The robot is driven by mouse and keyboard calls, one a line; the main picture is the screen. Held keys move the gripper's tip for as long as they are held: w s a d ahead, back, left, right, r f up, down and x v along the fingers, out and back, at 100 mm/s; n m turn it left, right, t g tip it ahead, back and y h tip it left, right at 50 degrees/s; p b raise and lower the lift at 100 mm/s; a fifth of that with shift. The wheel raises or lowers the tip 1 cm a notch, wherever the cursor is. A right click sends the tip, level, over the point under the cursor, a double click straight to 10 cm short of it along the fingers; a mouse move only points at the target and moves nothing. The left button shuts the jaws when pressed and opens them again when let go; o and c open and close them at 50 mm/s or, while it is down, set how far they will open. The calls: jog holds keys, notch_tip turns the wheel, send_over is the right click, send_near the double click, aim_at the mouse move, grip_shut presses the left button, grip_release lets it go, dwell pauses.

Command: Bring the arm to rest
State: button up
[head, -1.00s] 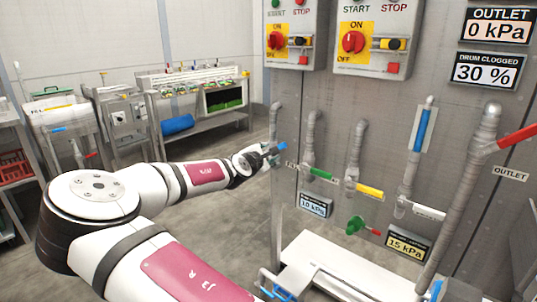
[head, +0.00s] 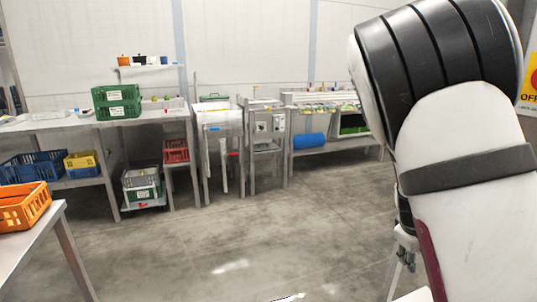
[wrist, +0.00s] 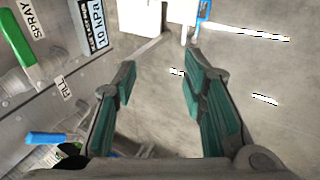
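My gripper (wrist: 158,80) is open and empty in the wrist view, its two teal-padded fingers apart above the grey floor. In the head view my arm is folded up large at the right side, with its black-ringed joint at the top. The gripper end is mostly hidden behind the arm there.
In the wrist view a grey panel with a green handle (wrist: 15,38) and a blue handle (wrist: 45,138) is close on the left. In the head view an orange crate (head: 22,208) sits on a table at left. Benches with green crates (head: 117,102) line the back wall. The middle floor is clear.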

jog(key=s+a+r+m+g+y, duration=0.1)
jog(key=s+a+r+y, duration=0.2)
jog(key=s+a+r, duration=0.35)
jog(key=s+a+r+m+y, duration=0.2)
jog(key=s+a+r+y, duration=0.15)
jog(key=s+a, duration=0.55)
jog(key=s+a+r+m+g+h, duration=0.1)
jog(key=s+r, duration=0.1)
jog(key=s, duration=0.9)
jog(key=s+a+r+m+h, duration=0.1)
jog(key=s+r, duration=0.2)
jog(key=s, duration=0.7)
notch_tip(320, 180, up, 19)
jog(key=t+p, duration=0.3)
jog(key=p, duration=1.5)
jog(key=shift+r, duration=0.2)
jog(key=shift+w, duration=0.1)
dwell(1.4)
